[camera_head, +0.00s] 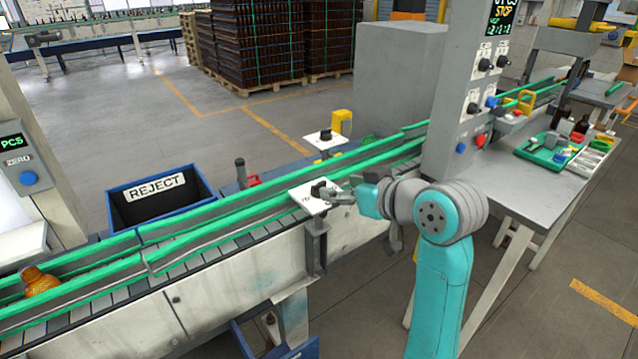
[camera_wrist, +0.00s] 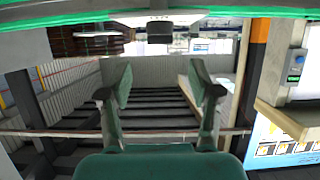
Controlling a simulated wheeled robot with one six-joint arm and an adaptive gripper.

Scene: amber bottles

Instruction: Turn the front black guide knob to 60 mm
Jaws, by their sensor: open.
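The front black guide knob (camera_head: 319,189) sits on a white plate (camera_head: 308,201) above a bracket on the near side of the conveyor. A second black knob (camera_head: 325,135) sits on a white plate on the far side. My gripper (camera_head: 338,193) is just right of the front knob, pointing left at it; the head view does not clearly show whether they touch. In the wrist view my gripper (camera_wrist: 160,92) has its two green-padded fingers spread with nothing between them. A dark block (camera_wrist: 159,31) at the top there looks like the knob. The scale marks are too small to read.
Green guide rails (camera_head: 221,229) run along the conveyor beside the plates. An amber bottle (camera_head: 38,281) is at the left. A blue REJECT bin (camera_head: 119,211) stands behind. A grey control column (camera_head: 447,120) and a table (camera_head: 516,187) are at the right.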

